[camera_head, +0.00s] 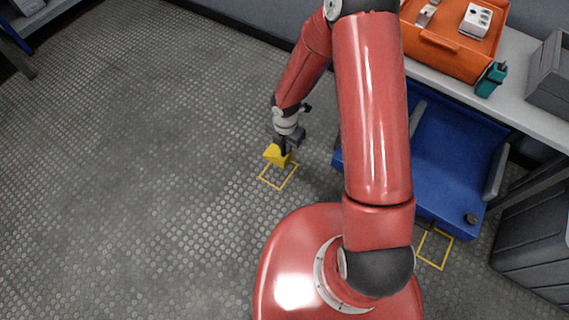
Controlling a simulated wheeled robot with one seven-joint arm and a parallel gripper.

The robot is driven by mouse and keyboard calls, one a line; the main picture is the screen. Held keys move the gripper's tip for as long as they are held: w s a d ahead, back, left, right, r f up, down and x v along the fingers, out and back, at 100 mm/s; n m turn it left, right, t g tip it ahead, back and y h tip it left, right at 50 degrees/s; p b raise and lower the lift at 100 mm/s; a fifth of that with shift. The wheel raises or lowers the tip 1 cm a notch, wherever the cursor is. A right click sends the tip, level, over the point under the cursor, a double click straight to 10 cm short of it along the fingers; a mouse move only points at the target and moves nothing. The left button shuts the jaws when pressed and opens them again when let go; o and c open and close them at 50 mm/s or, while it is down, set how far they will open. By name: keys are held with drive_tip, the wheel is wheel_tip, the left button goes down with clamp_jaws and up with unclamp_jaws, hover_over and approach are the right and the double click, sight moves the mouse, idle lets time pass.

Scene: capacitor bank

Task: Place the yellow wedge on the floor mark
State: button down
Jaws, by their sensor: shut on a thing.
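The yellow wedge (275,155) is in the camera_head view, left of the middle, low over the floor. My gripper (284,151) points down and is shut on the wedge; its dark fingers cover part of it. A yellow square outline, a floor mark (279,185), lies on the floor just below the wedge in the picture. The wedge overlaps the upper part of this outline. I cannot tell whether the wedge touches the floor. A second yellow outline (434,264) lies on the floor at the lower right, beside the blue cart.
A blue cart (455,165) stands right of my arm. Behind it a bench (520,75) holds an orange case (450,55), a teal item (491,79) and a grey bin (550,75). A dark grey box (535,240) stands at right. The floor at left is clear.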

sight(285, 161)
wheel_tip(285, 161, down, 11)
drive_tip(key=shift+r+b, duration=0.15)
drive_tip(key=shift+b, duration=1)
drive_tip(key=c, duration=1.4)
unclamp_jaws()
